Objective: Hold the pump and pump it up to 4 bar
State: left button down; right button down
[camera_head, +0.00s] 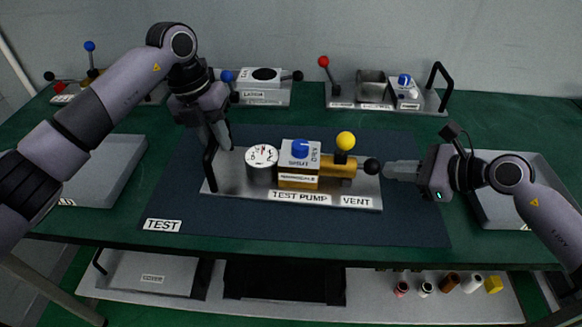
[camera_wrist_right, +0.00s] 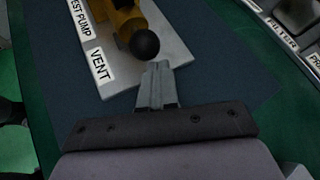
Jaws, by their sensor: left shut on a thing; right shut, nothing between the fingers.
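The test pump (camera_head: 305,195) stands on a silver base plate on the dark blue mat. It has a round white gauge (camera_head: 262,157), a blue knob (camera_head: 300,148), a yellow ball knob (camera_head: 345,141) and a brass body with a black ball end (camera_head: 372,166). My left gripper (camera_head: 212,150) is shut on the black handle (camera_head: 209,165) at the plate's left end. My right gripper (camera_head: 388,170) is shut and empty, its tips close to the black ball. The right wrist view shows the ball (camera_wrist_right: 145,44) just ahead of the fingertips (camera_wrist_right: 156,68); contact cannot be told. The gauge reading is too small to read.
Grey trays lie at the left (camera_head: 105,170) and right (camera_head: 495,185) of the mat (camera_head: 400,225). Other panels with levers (camera_head: 262,90) (camera_head: 385,97) stand at the back of the green table. A shelf below holds small parts (camera_head: 450,283). The mat's front is clear.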

jog(key=shift+s+d, duration=0.15)
jog(key=shift+d, duration=2.75)
jog(key=shift+a, duration=1.55)
jog(key=shift+a+r, duration=0.1)
jog(key=shift+a, duration=0.65)
